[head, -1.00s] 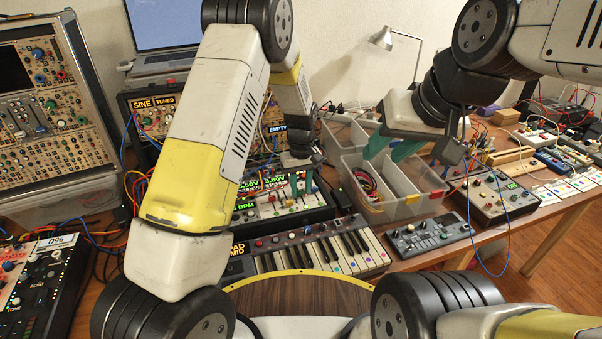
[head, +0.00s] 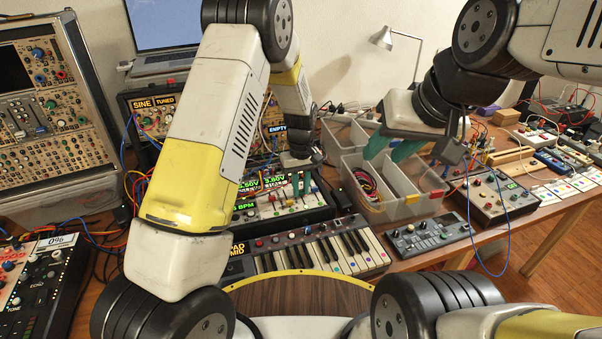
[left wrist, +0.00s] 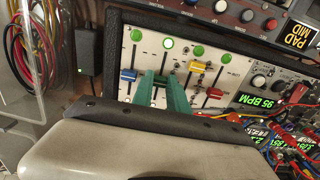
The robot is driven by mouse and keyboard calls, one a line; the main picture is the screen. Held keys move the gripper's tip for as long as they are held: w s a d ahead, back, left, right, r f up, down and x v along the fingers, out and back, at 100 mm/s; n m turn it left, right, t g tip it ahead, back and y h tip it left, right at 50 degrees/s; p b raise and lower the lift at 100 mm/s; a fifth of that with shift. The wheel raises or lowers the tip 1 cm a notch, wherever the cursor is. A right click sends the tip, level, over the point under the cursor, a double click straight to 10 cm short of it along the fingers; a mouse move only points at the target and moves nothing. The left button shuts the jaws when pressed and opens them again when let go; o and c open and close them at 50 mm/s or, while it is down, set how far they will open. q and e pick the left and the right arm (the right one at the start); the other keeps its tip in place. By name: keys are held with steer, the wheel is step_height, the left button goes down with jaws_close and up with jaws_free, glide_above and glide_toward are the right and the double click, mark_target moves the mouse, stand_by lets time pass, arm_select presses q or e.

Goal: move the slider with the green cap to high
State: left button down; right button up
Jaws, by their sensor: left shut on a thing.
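The slider panel (left wrist: 217,72) is a pale faceplate with several vertical sliders, and it also shows in the head view (head: 283,207). In the left wrist view I see a blue cap (left wrist: 128,75), a yellow cap (left wrist: 196,66) and a red cap (left wrist: 214,93). My left gripper (left wrist: 162,80) has its green fingers close together over the slot between blue and yellow, shut on a cap there. My right gripper (head: 392,148) hangs with fingers apart and empty above the clear bins.
Round green buttons line one panel edge; the one in line with my left fingers is lit (left wrist: 168,43). A keyboard (head: 325,247) lies in front of the panel. Clear bins (head: 405,208) with cables stand to its right. Patch cables (left wrist: 285,125) crowd the neighbouring modules.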

arm_select(q)
steer(key=shift+w, duration=0.15)
stand_by(0.7)
steer(key=shift+w+a, duration=0.3)
steer(key=shift+w, duration=0.6)
steer(key=shift+w+a, duration=0.3)
steer(key=shift+w, duration=0.6)
steer(key=shift+r, duration=0.1)
steer(key=c, duration=1.6)
jaws_free()
steer(key=shift+o, duration=0.2)
step_height(320, 180, up, 8)
